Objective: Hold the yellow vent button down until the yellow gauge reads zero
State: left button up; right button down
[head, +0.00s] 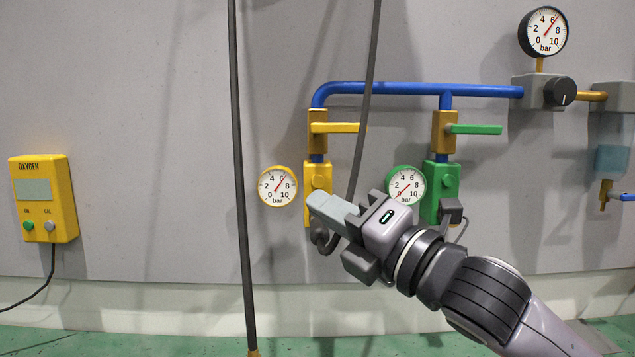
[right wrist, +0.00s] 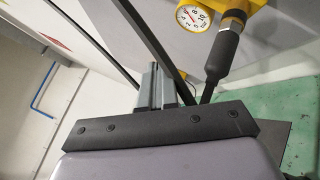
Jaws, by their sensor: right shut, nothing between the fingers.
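The yellow gauge (head: 277,187) hangs on the wall left of the yellow valve block (head: 318,172). Its red needle points up and right, near 6, well off zero. A small raised yellow knob, which looks like the vent button (head: 319,182), is on the block's front. My right gripper (head: 322,207) is shut and empty, its fingertips over the block's lower part, just below the button; I cannot tell whether they touch it. In the right wrist view the shut fingers (right wrist: 157,85) show, with the yellow gauge (right wrist: 195,17) beyond. My left gripper is not in view.
A yellow lever (head: 342,128) sticks out above the block. The green valve block (head: 446,181) and green gauge (head: 406,186) stand to the right. Dark cables (head: 240,150) hang in front of the wall. A yellow oxygen box (head: 44,198) is at far left.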

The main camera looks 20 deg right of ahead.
aim_at(325, 189)
jog(key=w, duration=0.2)
jog(key=w+d, duration=0.1)
jog(key=w, duration=0.1)
jog(key=w+d, duration=0.1)
jog(key=w, duration=0.2)
jog(key=shift+r, duration=0.2)
jog(key=shift+w+d+f+p, duration=0.2)
jog(key=shift+w+p, duration=0.3)
jog(key=shift+w, duration=0.2)
jog(key=shift+w, duration=0.1)
dwell(1.2)
jog(key=shift+w+r+p, duration=0.1)
jog(key=shift+w+p, duration=0.05)
jog(key=shift+p, duration=0.2)
jog(key=shift+w+d, duration=0.1)
jog(key=shift+w, duration=0.05)
jog(key=shift+w+d+p, duration=0.15)
jog(key=shift+w+p, duration=0.25)
jog(key=shift+p, duration=0.1)
jog(key=shift+s, duration=0.1)
dwell(1.8)
jog(key=shift+s, duration=0.35)
jog(key=shift+s+a, duration=0.25)
jog(key=shift+s, duration=0.1)
